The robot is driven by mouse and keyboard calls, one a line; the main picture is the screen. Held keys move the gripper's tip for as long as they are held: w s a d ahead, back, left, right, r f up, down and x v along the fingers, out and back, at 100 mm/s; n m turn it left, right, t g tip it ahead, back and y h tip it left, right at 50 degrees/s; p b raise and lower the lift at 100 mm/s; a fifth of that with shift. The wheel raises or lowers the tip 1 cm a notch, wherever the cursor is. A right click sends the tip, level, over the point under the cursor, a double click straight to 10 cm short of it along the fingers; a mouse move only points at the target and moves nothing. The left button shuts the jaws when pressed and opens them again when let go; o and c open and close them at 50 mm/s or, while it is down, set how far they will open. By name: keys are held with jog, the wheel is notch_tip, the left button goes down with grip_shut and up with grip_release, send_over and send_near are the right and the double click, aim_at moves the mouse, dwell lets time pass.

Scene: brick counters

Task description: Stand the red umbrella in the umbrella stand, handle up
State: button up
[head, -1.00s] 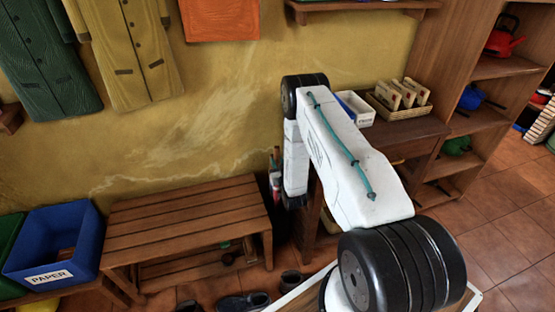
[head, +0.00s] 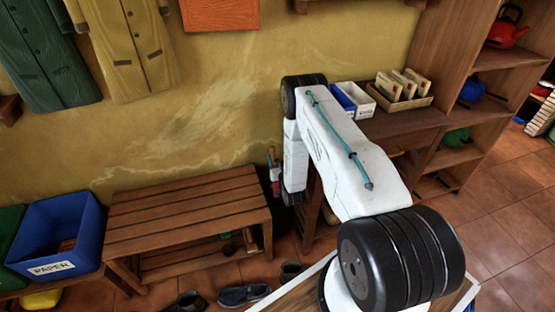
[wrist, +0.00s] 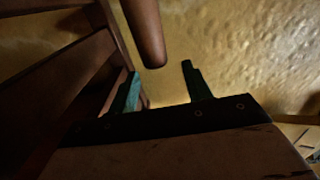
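My gripper shows in the wrist view (wrist: 161,88), its two dark green fingers apart with wall between them. A rounded reddish-brown bar (wrist: 143,30) hangs down from the top, its end near the gap; I cannot tell what it belongs to or its exact distance. I cannot make out the umbrella stand clearly.
A slatted wooden bench (head: 185,212) stands against the wall, with shoes (head: 243,294) in front. A blue paper bin (head: 55,235) is at the left. A wooden side table (head: 400,123) with boxes and a shelf unit (head: 505,60) stand at the right. Tiled floor is open at far right.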

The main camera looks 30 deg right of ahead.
jog(key=v, duration=0.7)
jog(key=shift+s, duration=0.4)
jog(key=shift+a, duration=0.15)
dwell(0.3)
